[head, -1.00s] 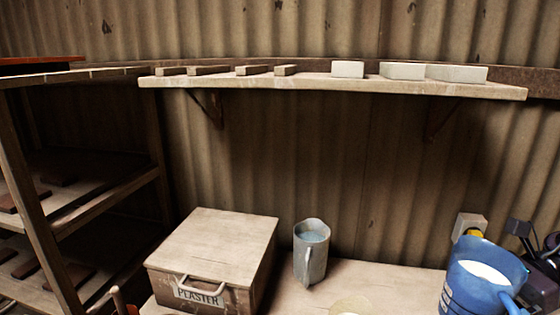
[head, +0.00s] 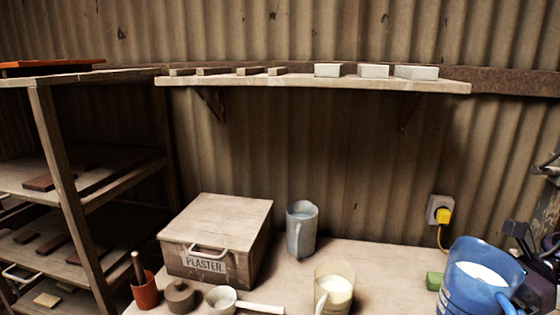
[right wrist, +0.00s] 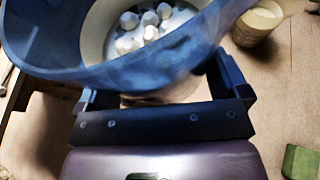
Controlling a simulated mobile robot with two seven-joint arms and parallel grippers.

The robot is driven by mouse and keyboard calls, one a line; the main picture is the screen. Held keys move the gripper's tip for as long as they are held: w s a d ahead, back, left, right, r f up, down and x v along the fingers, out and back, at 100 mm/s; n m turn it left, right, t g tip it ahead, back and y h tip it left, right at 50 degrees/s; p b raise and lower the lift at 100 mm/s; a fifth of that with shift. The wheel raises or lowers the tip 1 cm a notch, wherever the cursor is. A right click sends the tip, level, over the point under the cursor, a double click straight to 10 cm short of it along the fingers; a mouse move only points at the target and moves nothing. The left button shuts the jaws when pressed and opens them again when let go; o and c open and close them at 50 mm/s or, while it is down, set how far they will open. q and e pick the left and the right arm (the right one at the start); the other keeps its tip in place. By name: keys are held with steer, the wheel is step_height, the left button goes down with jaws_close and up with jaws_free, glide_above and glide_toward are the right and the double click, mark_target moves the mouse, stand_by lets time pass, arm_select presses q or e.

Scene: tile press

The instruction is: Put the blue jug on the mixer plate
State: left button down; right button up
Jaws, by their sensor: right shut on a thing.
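The blue jug (head: 458,292), with white contents, is at the lower right of the head view. It also fills the top of the right wrist view (right wrist: 110,72), where pale lumps show inside it. My right gripper (right wrist: 165,95) is shut on the jug; which part it grips is unclear. The jug looks roughly upright in the head view. My left gripper is not in view. I cannot make out the mixer plate in either view.
On the table (head: 385,268) stand a plaster box (head: 220,225), a grey jug (head: 302,232), a cream jug (head: 334,292), a ladle (head: 222,298), a red pot (head: 145,290) and a green block (head: 434,281). A yellow plug (head: 443,216) sits in a wall socket. A shelf (head: 310,84) hangs above.

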steer(key=shift+s, duration=0.15)
steer(key=shift+r, duration=0.1)
steer(key=w+d+f+m+t+h, duration=0.1)
steer(key=w+f+m+t+h, duration=0.2)
steer(key=w+m+t+h, duration=0.8)
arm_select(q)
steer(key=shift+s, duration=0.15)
arm_select(e)
steer(key=s+a+f+m+t+h, duration=0.1)
steer(key=s+a+f+m, duration=0.1)
steer(key=a, duration=0.5)
steer(key=s+a+f+m+t+h, duration=0.1)
steer(key=s+a+f+m+t, duration=0.1)
steer(key=a+f+m, duration=0.3)
steer(key=a, duration=0.3)
steer(key=shift+a+h, duration=0.3)
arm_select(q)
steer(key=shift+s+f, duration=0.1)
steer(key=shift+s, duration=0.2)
